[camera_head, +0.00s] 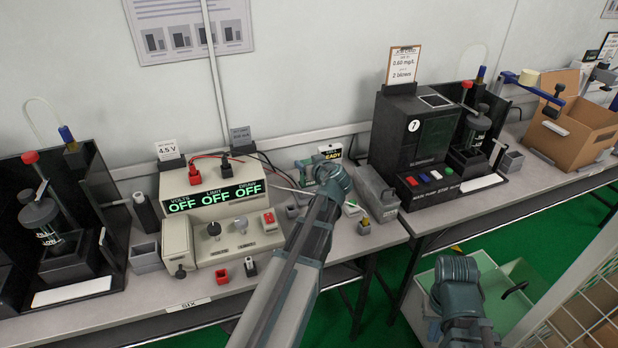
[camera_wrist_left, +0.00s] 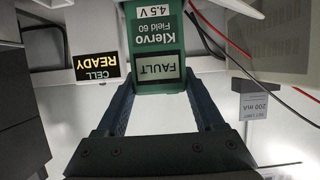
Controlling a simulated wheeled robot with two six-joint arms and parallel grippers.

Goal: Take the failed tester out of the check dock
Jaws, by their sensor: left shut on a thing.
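A green tester (camera_wrist_left: 157,50) fills the middle of the left wrist view, its writing upside down; its screen reads FAULT and its label Klervo Field 60, 4.5 V. My left gripper (camera_wrist_left: 165,95) is shut on it, one finger at each side. In the head view only a bit of green shows beside my left wrist, which covers most of that spot. The check dock is mostly hidden there, so I cannot tell whether the tester is still seated. My right arm (camera_head: 458,285) shows at the lower right; its fingers are hidden.
A power supply (camera_head: 215,197) reading OFF stands left of my left arm, with red and black leads running behind it. A CELL READY sign (camera_wrist_left: 97,66) is close to the tester. A black station (camera_head: 415,135) stands to the right, and a cardboard box (camera_head: 575,135) beyond it.

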